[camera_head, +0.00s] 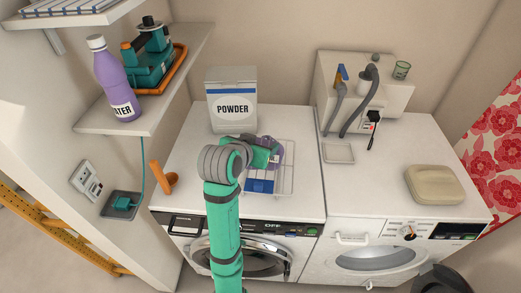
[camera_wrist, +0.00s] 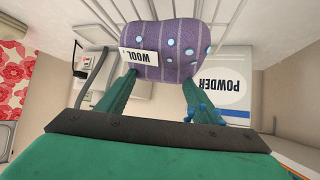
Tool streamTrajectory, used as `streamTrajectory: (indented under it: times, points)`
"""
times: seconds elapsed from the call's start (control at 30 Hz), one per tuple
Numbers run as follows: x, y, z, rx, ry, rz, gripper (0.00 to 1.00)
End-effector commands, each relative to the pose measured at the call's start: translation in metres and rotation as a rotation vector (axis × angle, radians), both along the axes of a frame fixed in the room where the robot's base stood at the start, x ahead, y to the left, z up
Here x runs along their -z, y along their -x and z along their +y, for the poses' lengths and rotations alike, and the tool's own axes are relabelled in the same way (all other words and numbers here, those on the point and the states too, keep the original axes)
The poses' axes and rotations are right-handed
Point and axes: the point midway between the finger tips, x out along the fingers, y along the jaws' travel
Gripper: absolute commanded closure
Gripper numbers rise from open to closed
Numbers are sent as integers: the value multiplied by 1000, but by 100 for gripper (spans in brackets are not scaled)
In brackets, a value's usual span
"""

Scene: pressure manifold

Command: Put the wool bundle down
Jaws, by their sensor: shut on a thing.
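The wool bundle (camera_wrist: 168,40) is a purple knitted roll with pale blue dots and a WOOL label, upside down in the wrist view. My gripper (camera_wrist: 159,78) is shut on it, one green finger on each side. In the head view the bundle (camera_head: 277,148) shows at the end of my gripper (camera_head: 268,157), over the white wire rack (camera_head: 289,181) on the left washer's top. My arm hides part of the bundle and rack. I cannot tell whether the bundle touches the rack.
A POWDER box (camera_head: 231,112) stands behind the rack. A blue item (camera_head: 260,186) lies at the rack's front. An orange object (camera_head: 163,178) is at the washer's left edge. A beige folded item (camera_head: 434,185) and a small tray (camera_head: 339,153) lie on the right machine, with free room between.

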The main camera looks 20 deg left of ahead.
Motion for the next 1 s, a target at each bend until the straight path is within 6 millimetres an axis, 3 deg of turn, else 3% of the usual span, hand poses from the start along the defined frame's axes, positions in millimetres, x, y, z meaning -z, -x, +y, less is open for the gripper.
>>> streamTrajectory:
  times: [0.17,0.57,0.6,0.63,0.67,1.0]
  points:
    - [24,1,-1,0,1,1,94]
    - [27,0,-1,1,1,-1,94]
    - [28,0,-1,1,1,0,33]
    - [28,1,-1,1,1,0,26]
    - [28,1,-1,1,1,1,21]
    - [25,1,-1,1,0,1,21]
